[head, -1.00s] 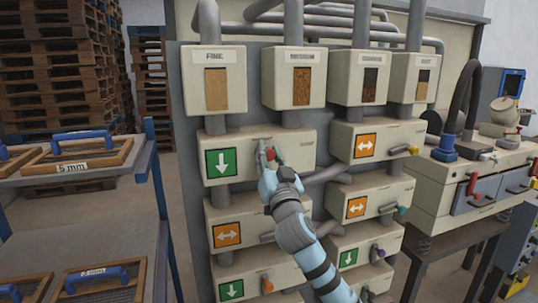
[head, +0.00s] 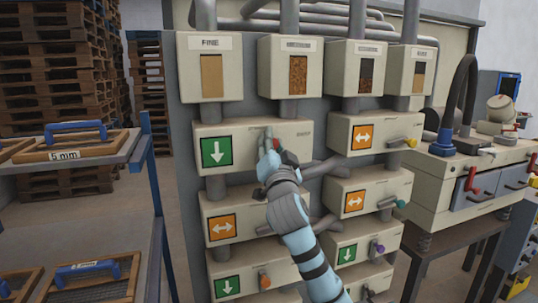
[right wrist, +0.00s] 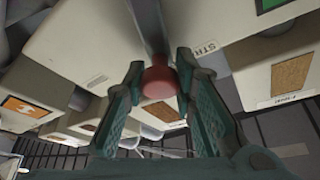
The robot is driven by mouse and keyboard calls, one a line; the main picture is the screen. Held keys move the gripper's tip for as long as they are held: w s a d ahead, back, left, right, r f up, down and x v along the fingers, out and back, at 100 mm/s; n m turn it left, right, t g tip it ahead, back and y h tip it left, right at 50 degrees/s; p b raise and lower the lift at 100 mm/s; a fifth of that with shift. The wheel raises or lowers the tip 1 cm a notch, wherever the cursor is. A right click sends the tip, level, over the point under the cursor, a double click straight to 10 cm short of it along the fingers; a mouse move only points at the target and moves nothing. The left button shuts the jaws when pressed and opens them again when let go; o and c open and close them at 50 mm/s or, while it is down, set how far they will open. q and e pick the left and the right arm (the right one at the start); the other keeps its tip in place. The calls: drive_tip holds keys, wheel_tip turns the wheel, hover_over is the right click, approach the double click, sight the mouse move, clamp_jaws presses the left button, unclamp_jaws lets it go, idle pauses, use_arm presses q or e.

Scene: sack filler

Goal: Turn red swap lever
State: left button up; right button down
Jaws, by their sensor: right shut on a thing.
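The red swap lever's knob (head: 277,143) shows at the front of the upper left cream box (head: 254,132), which bears a green sign with a white down arrow (head: 216,151). My right gripper (head: 268,146) is at this knob and hides most of the lever. In the right wrist view the round red knob (right wrist: 159,82) sits between the two fingers of my right gripper (right wrist: 160,74), which is shut on it. A grey lever arm (right wrist: 150,28) runs up from the knob. My left gripper is not in view.
Other boxes carry levers with yellow (head: 411,142), teal (head: 400,204), purple (head: 379,248) and orange (head: 265,280) knobs. Hoppers, including FINE (head: 210,65), stand above. A blue-framed rack (head: 152,185) with sieves is at left, a bench (head: 440,190) at right.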

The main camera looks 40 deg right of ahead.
drive_tip(key=shift+s+d+f+m+g+b, duration=0.2)
drive_tip(key=shift+d+f+m+g+b, duration=0.5)
drive_tip(key=shift+m+b, duration=1.25)
drive_tip(key=shift+s+d+f+m+g+b, duration=0.35)
drive_tip(key=shift+f+m+g+b, duration=0.8)
drive_tip(key=shift+m, duration=1.45)
drive_tip(key=shift+s+d+f+m+g+b, duration=0.1)
drive_tip(key=shift+d+f+m+g+b, duration=0.5)
drive_tip(key=shift+m+b, duration=1.45)
drive_tip(key=shift+r+g, duration=0.15)
drive_tip(key=shift+g, duration=0.1)
drive_tip(key=c, duration=1.3)
unclamp_jaws()
drive_tip(key=shift+d, duration=0.1)
drive_tip(key=v, duration=1.2)
drive_tip(key=shift+p, duration=0.3)
